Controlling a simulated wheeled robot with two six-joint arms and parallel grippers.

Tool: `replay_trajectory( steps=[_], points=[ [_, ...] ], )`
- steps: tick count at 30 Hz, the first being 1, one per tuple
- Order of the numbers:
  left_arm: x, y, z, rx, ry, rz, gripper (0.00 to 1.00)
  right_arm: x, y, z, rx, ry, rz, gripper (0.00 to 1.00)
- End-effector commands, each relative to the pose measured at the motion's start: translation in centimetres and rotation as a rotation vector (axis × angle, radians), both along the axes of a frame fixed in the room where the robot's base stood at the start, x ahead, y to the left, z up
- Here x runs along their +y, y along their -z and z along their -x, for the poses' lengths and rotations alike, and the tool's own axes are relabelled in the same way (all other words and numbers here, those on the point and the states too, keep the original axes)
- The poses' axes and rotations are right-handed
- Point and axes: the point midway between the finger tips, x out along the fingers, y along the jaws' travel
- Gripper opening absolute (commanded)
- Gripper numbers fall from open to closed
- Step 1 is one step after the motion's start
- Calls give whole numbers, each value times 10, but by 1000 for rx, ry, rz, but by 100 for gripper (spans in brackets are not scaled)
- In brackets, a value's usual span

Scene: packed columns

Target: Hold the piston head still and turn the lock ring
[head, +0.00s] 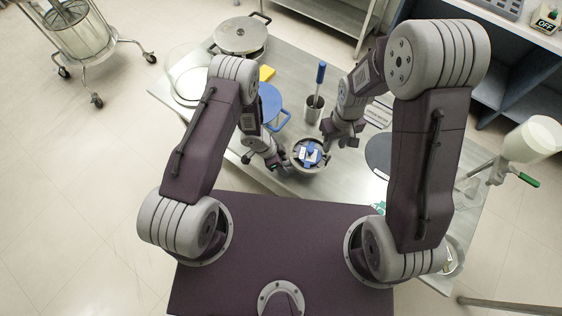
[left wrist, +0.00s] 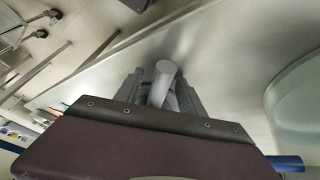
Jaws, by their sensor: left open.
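A small round assembly stands near the front edge of the steel table in the head view. Its grey-brown ring (head: 297,163) surrounds a blue and white top piece (head: 311,152); which part is the piston head and which the lock ring is too small to tell. My left gripper (head: 280,168) is low, just left of the assembly. In the left wrist view my left gripper (left wrist: 164,95) is open, with a light grey rod end (left wrist: 165,68) showing between its fingers; contact cannot be told. My right gripper (head: 341,140) is close at the assembly's upper right; its fingers are too small to read.
A steel cup (head: 314,112) with a blue-handled tool (head: 320,74) stands behind the assembly. A lidded pot (head: 240,36), a yellow block (head: 267,73) and a blue round piece (head: 269,103) lie farther back and left. A dark disc (head: 378,152) lies to the right.

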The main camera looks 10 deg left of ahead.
Motion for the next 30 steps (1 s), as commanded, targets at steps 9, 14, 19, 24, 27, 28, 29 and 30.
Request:
replay_trajectory(
  steps=[9, 14, 19, 24, 27, 28, 29, 30],
  points=[
    [0, 0, 0, 0, 0, 0, 0, 0, 0, 0, 0, 0, 0, 36],
    [0, -1, 0, 0, 0, 0, 0, 0, 0, 0, 0, 0, 0, 36],
    [0, -1, 0, 0, -1, 0, 0, 0, 0, 0, 0, 0, 0, 36],
    [0, -1, 0, 0, -1, 0, 0, 0, 0, 0, 0, 0, 0, 36],
    [0, -1, 0, 0, -1, 0, 0, 0, 0, 0, 0, 0, 0, 36],
    [0, -1, 0, 0, -1, 0, 0, 0, 0, 0, 0, 0, 0, 36],
    [0, -1, 0, 0, -1, 0, 0, 0, 0, 0, 0, 0, 0, 36],
    [0, -1, 0, 0, -1, 0, 0, 0, 0, 0, 0, 0, 0, 36]
  ],
)
